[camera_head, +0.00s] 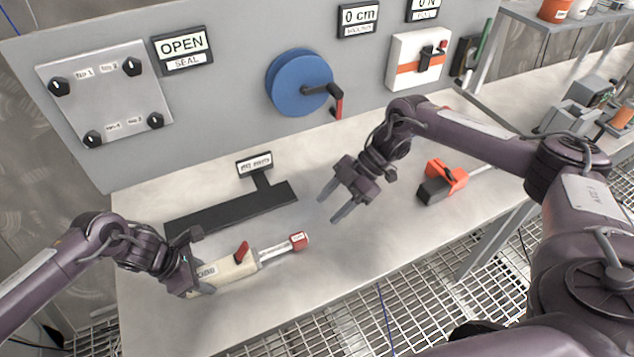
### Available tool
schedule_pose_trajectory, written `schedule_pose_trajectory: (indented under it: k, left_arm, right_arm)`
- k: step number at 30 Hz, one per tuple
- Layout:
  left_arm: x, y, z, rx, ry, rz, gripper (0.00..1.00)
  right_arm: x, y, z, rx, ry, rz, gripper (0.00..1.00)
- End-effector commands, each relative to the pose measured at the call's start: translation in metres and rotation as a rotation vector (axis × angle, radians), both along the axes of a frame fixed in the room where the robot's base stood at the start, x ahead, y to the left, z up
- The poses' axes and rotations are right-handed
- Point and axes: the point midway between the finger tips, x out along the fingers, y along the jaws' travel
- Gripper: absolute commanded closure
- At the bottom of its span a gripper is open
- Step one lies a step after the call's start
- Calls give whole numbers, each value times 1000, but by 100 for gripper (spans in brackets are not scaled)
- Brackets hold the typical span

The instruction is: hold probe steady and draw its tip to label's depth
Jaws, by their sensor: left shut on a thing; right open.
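The probe (235,267) has a cream body with a red lever on top. Its thin metal shaft (273,252) points right and ends in a red tip (299,241). My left gripper (192,272) is shut on the rear of the probe body, over the front left of the bench. My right gripper (335,211) is open and empty, above and to the right of the red tip, apart from it. A small label stand (254,164) rises from a black base behind the probe; its text is too small to read.
The bench (300,325) carries an orange and black tool (442,183) at right. The grey panel behind holds a blue reel (297,82) with a crank, a plate with several knobs (103,92), an OPEN seal sign (182,47) and a 0 cm sign (358,17). The front middle is clear.

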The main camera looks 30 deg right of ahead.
Motion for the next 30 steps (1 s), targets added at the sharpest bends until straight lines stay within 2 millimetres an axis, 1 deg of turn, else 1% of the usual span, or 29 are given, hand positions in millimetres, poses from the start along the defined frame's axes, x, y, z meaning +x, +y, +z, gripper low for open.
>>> schedule_pose_trajectory:
  k: [1, 6, 14, 17, 20, 30]
  left_arm:
    - [-1, 0, 0, 0, 1, -2, 53]
    - [0, 0, 0, 0, 1, -1, 31]
    - [0, 0, 1, 0, 0, 0, 31]
    - [0, 2, 6, -1, -1, -1, 31]
    - [1, 8, 19, -1, -3, 1, 31]
    - [1, 35, 84, -1, -2, 0, 31]
  right_arm:
    - [0, 0, 0, 0, 0, 0, 47]
    - [0, 0, 0, 0, 0, 0, 47]
    - [0, 0, 0, 0, 0, 0, 47]
    - [0, 0, 0, 0, 0, 0, 47]
    - [0, 0, 0, 0, 0, 0, 47]
    - [0, 0, 0, 0, 0, 0, 47]
